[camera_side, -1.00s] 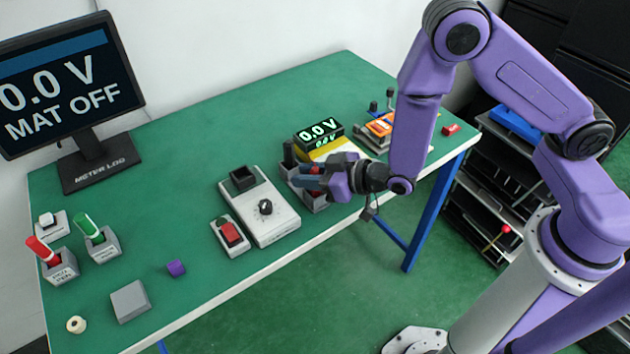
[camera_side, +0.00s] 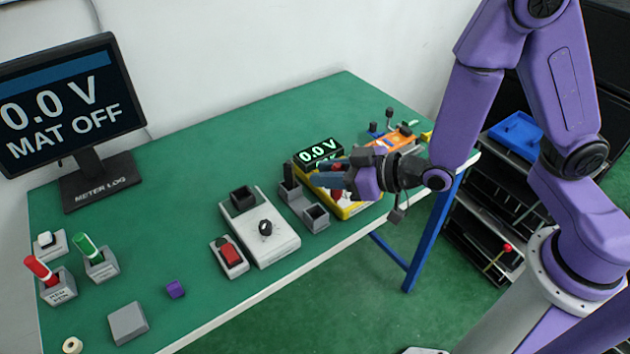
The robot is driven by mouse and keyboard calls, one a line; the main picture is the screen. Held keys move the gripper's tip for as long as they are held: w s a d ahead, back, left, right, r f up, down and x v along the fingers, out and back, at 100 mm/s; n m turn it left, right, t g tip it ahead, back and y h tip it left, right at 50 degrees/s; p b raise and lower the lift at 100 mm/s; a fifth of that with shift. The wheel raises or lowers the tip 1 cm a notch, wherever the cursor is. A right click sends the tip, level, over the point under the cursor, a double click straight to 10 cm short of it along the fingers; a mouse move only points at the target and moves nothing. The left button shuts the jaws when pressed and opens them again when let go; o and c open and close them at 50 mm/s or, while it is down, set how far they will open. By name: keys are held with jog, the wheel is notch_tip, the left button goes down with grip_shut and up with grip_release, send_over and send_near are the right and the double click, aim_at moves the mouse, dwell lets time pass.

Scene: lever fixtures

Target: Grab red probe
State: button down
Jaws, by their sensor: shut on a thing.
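My gripper (camera_side: 335,176) is shut on a red thing that shows as a small patch between its fingers, apparently the red probe (camera_side: 340,165). Most of it is hidden by the fingers. The gripper is over the left part of the yellow meter (camera_side: 350,211), whose display reads 0.0 V. The grey two-slot probe holder (camera_side: 298,208) stands just left of the gripper. A black probe (camera_side: 288,174) stands upright in its back slot. Its front slot looks empty.
A white box with a black knob (camera_side: 265,240) and a red switch (camera_side: 230,255) stand left of the holder. Red and green markers (camera_side: 90,250), a purple cube (camera_side: 175,289) and a monitor (camera_side: 62,105) are farther left. An orange device (camera_side: 397,138) is behind the gripper. The table's back middle is clear.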

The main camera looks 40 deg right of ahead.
jog(key=shift+s+d+r, duration=0.25)
jog(key=shift+s+r, duration=0.2)
jog(key=shift+r, duration=0.1)
jog(key=v, duration=0.9)
jog(key=shift+s+r, duration=0.15)
jog(key=shift+s, duration=0.05)
